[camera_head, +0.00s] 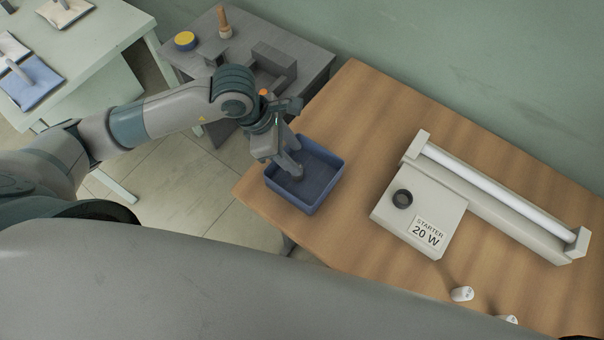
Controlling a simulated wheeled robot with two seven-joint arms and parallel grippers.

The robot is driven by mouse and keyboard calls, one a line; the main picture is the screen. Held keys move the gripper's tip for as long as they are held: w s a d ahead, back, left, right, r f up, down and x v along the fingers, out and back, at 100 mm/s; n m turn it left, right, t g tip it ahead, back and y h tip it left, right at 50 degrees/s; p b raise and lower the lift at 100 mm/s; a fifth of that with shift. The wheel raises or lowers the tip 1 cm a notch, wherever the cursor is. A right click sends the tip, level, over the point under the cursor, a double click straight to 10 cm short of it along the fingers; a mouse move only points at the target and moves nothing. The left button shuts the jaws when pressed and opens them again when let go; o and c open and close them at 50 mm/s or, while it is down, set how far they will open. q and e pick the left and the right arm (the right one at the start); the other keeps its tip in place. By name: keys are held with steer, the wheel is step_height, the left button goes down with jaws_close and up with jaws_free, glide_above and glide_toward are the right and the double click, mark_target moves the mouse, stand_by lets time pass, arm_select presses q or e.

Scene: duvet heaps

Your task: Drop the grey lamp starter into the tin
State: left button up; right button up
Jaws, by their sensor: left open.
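The tin appears as a blue open rectangular box (330,185) on the left end of the wooden table. My left gripper (290,167) is open and points down, with its fingers over and partly inside the box. A small grey shape shows at the fingertips; I cannot tell whether it is the grey lamp starter or part of a finger. The fingers and box wall hide part of the box floor. A pale lamp fixture (500,205) with a white tube has a dark round socket (402,198) and a label reading "STARTER 20 W". My right gripper is not in view.
Two small white cylinders (461,293) (508,319) lie at the wooden table's (375,100) near edge. A grey side table (315,60) behind my left arm holds a yellow-topped round object (185,40) and grey blocks. Bare wood separates box and fixture.

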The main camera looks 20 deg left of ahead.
arm_select(q)
steer(key=b+v, duration=0.3)
steer(key=v, duration=1.2)
steer(key=shift+r+b, duration=0.2)
steer(key=shift+b, duration=0.1)
